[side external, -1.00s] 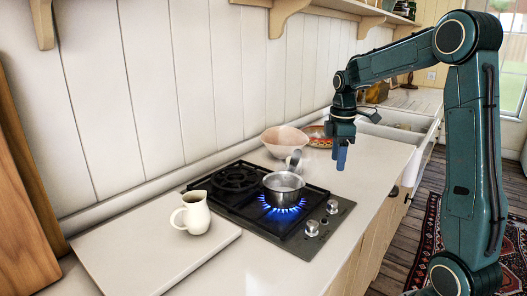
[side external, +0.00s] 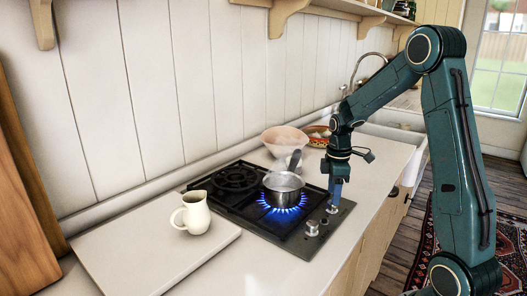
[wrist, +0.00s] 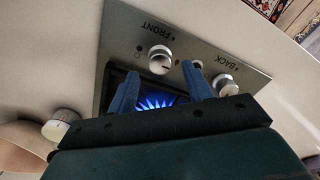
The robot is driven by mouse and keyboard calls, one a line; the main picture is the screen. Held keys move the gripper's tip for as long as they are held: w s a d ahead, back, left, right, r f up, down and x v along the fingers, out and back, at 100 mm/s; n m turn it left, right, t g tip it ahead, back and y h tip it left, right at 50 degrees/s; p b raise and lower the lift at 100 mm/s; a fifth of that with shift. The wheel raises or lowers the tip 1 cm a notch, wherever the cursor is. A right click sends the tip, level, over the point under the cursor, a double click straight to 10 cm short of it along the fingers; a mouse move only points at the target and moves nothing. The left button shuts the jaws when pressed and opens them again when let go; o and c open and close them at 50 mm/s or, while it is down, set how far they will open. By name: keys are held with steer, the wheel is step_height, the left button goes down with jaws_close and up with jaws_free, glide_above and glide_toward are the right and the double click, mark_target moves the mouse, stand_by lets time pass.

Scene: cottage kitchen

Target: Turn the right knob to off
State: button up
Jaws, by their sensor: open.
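Two silver knobs sit on the steel control strip of the hob. The farther knob (side external: 332,208) lies beside the lit burner; from the counter's front it is the right one. In the wrist view this knob (wrist: 159,58), printed FRONT, lies just beyond and between my fingertips. The other knob (wrist: 225,85), printed BACK, shows beside my right finger; it is the nearer knob (side external: 312,228) in the side view. My gripper (side external: 336,193) points down just above the farther knob. Its blue fingers (wrist: 158,78) are apart with nothing clearly held. Blue flames (side external: 280,207) burn under the saucepan.
The steel saucepan (side external: 283,188) stands on the lit burner close to my gripper, its dark handle raised. A cream jug (side external: 196,212) stands on a pale board (side external: 165,250) to the left. A pink bowl (side external: 283,138) and a dish (side external: 318,134) stand behind.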

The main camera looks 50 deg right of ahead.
mark_target(332, 207)
steer(key=shift+f, duration=1.35)
steer(key=c, duration=1)
steer(key=shift+o, duration=0.2)
